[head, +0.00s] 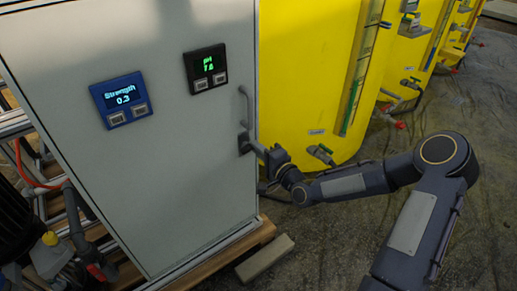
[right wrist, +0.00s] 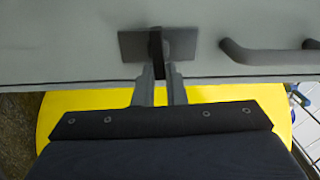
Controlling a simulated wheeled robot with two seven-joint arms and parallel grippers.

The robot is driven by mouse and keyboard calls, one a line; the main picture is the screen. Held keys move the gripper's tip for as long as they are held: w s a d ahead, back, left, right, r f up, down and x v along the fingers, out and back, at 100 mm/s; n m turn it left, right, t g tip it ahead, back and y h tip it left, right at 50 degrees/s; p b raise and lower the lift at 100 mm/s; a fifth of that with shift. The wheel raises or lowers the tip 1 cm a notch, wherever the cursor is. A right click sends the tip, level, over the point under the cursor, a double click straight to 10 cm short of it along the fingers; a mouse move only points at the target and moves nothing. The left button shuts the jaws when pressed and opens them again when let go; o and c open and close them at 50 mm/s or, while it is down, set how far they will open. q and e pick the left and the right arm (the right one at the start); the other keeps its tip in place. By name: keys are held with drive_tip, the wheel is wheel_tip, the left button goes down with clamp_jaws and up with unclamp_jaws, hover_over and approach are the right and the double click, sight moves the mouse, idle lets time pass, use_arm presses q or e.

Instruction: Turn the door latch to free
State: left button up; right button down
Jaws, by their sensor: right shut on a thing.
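The grey cabinet door (head: 170,160) faces me, with a small dark door latch (head: 243,143) near its right edge, below a bar handle (head: 245,105). My right gripper (head: 256,148) reaches the latch from the right. In the right wrist view the latch shows as a dark plate (right wrist: 130,46) with a dark lever in its middle. The two fingers of my right gripper (right wrist: 159,75) are close on either side of that lever and shut on it. The bar handle (right wrist: 265,55) is to the right there, apart from the fingers. My left gripper is not in view.
The door carries a blue display (head: 121,100) reading Strength 0.3 and a black display (head: 206,68). Yellow tanks (head: 300,80) with small valves stand right of the cabinet. A pale block (head: 265,257) lies on the floor near the cabinet base. Pipes are at the left.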

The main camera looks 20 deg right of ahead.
drive_tip(key=shift+f+m, duration=0.1)
drive_tip(key=shift+m, duration=0.3)
drive_tip(key=c, duration=1.5)
unclamp_jaws()
drive_tip(key=shift+s, duration=0.1)
drive_tip(key=p+v, duration=0.2)
drive_tip(key=v, duration=0.5)
drive_tip(key=shift+s+d, duration=0.15)
drive_tip(key=shift+s, duration=0.1)
